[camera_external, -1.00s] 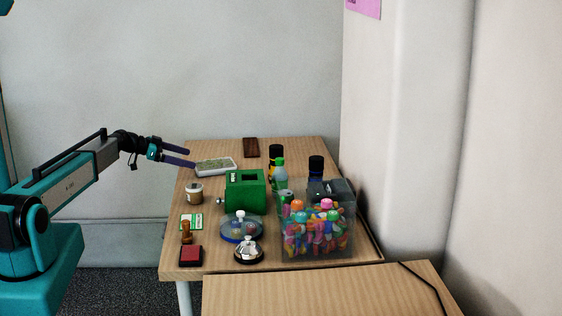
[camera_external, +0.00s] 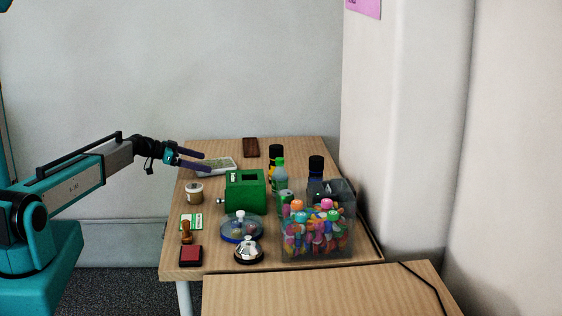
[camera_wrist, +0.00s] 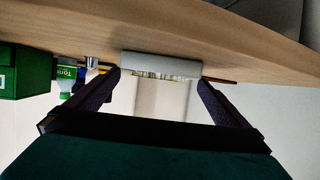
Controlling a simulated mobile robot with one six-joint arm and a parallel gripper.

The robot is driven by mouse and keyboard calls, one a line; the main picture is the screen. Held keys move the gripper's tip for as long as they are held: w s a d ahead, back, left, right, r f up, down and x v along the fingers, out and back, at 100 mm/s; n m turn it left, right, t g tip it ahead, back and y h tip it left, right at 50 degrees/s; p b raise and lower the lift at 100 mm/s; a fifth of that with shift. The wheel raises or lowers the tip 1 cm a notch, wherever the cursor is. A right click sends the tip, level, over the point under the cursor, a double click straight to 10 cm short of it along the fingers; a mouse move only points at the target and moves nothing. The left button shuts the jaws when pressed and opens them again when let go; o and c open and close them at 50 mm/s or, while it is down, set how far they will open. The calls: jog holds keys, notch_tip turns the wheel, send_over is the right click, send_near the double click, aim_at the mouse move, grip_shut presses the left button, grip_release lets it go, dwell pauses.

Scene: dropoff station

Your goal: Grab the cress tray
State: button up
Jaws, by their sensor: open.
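The cress tray (camera_external: 222,166) is a shallow pale tray with green growth, lying at the table's far left edge in the external view. My gripper (camera_external: 207,161) is open, its two dark fingers pointing right at the tray's left end and partly covering it. In the wrist view the tray (camera_wrist: 160,65) shows end-on against the wooden table, between and just ahead of the fingertips of my gripper (camera_wrist: 158,80). I cannot tell whether the fingers touch it.
A dark brown block (camera_external: 251,147) lies behind. Bare wood surrounds the tray.

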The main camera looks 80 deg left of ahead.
aim_at(217, 165)
jog(key=shift+p+x, duration=0.45)
jog(key=shift+x, duration=1.7)
jog(key=shift+d, duration=0.1)
jog(key=c, duration=1)
jog(key=shift+r, duration=0.2)
jog(key=shift+r+b, duration=0.3)
jog(key=shift+r, duration=0.55)
jog(key=shift+s+d+r, duration=0.15)
jog(key=shift+d+r, duration=0.1)
jog(key=shift+r, duration=0.55)
jog(key=s+d, duration=0.3)
jog(key=d, duration=0.1)
jog(key=s+d+r+b, duration=0.1)
jog(key=s+d, duration=0.1)
jog(key=d, duration=0.2)
jog(key=s+d+b, duration=0.1)
jog(key=s+d, duration=0.2)
jog(key=d, duration=0.1)
jog(key=shift+s+d+r, duration=0.2)
jog(key=shift+s+d, duration=0.15)
jog(key=shift+d, duration=0.05)
